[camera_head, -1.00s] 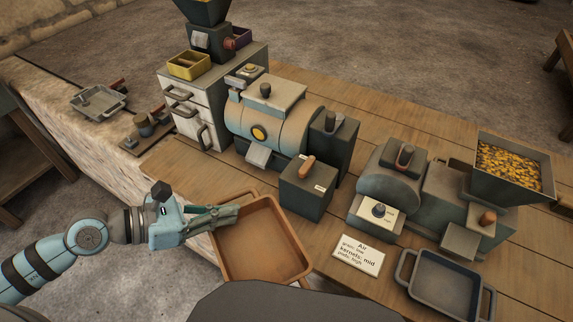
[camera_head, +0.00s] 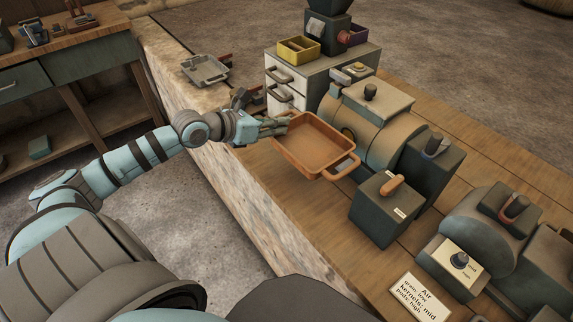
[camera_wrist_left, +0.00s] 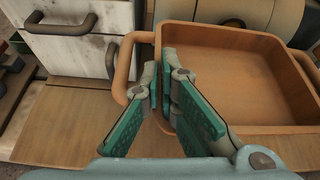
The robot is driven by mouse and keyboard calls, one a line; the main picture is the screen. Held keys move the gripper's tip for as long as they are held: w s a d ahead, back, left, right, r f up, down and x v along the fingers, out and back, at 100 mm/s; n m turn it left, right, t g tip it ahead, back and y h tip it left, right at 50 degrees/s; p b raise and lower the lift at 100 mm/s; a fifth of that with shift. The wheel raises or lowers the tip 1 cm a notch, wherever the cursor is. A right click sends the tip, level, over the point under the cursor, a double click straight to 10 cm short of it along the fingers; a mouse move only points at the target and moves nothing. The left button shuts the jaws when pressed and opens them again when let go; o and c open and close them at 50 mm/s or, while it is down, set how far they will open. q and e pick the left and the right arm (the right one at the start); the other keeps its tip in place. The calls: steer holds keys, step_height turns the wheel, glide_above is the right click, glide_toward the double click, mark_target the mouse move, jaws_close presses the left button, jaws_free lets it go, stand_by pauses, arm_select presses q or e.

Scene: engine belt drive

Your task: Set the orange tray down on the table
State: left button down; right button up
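The orange tray (camera_head: 315,148) is level, over the wooden table just in front of the drum machine. In the left wrist view the tray (camera_wrist_left: 235,75) fills the upper right, with a loop handle (camera_wrist_left: 124,72) at its left. My left gripper (camera_head: 284,124) is at the tray's left side. In the left wrist view the left gripper (camera_wrist_left: 162,75) has its green-padded fingers close together on either side of the tray's side wall, pinching it. Whether the tray's underside touches the table or hangs just above it cannot be told. My right gripper is not in view.
The drum machine (camera_head: 375,118) stands right behind the tray, and a dark box with an orange handle (camera_head: 382,207) is to its right. A drawer cabinet (camera_head: 287,95) is behind left. Bare tabletop (camera_head: 285,205) lies in front, ending at the stone side.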

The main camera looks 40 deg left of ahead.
arm_select(q)
step_height(320, 180, down, 9)
steer(key=b, duration=0.3)
step_height(320, 180, down, 4)
steer(key=shift+f+b, duration=0.15)
steer(key=shift+b, duration=1)
steer(key=c, duration=2.3)
jaws_free()
steer(key=o, duration=0.5)
